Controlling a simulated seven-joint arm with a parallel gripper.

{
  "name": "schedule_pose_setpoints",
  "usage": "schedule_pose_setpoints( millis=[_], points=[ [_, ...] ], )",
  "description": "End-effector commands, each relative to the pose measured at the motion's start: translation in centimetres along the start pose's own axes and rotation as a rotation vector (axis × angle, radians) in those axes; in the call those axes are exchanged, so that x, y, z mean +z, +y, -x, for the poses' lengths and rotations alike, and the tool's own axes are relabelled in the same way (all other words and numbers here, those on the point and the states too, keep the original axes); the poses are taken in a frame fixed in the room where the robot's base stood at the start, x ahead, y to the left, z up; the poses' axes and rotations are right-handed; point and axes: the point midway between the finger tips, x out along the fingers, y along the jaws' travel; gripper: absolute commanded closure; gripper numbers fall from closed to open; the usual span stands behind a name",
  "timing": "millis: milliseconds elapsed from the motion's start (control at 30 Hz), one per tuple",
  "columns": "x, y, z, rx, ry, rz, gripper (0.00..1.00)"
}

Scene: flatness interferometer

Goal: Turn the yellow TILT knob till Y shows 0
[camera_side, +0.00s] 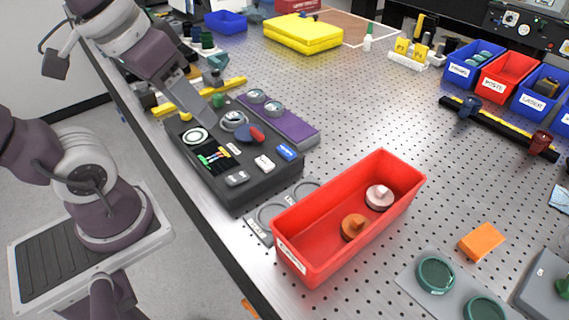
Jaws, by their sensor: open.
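A dark instrument box (225,190) stands on the perforated bench at left centre. Its top carries a small screen with coloured marks (214,157), a round pale dial (195,136), a silver knob (234,121) and a blue-and-red knob (251,133). The Y reading is too small to read. My gripper (208,114) is open, pointing down at the box's far left part, close to the silver knob. I cannot tell whether it touches anything.
A red bin (397,164) with an orange and a pale knobbed disc stands right of the box. A purple block (293,126) with silver discs lies behind the box.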

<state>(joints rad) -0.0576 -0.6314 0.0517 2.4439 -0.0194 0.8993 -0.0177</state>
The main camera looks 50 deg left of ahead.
Motion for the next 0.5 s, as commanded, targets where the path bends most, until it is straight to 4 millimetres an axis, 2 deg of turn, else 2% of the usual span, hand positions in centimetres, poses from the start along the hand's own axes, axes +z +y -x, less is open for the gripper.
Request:
schedule_pose_setpoints(
  millis=[33, 133, 500],
  points=[
    [1.1, 0.6, 0.4, 0.003, 0.030, -0.063, 0.51],
    [2.3, 1.1, 0.6, 0.003, 0.057, -0.130, 0.51],
    [2.4, 1.1, 0.6, 0.002, 0.060, -0.135, 0.51]
  ],
)
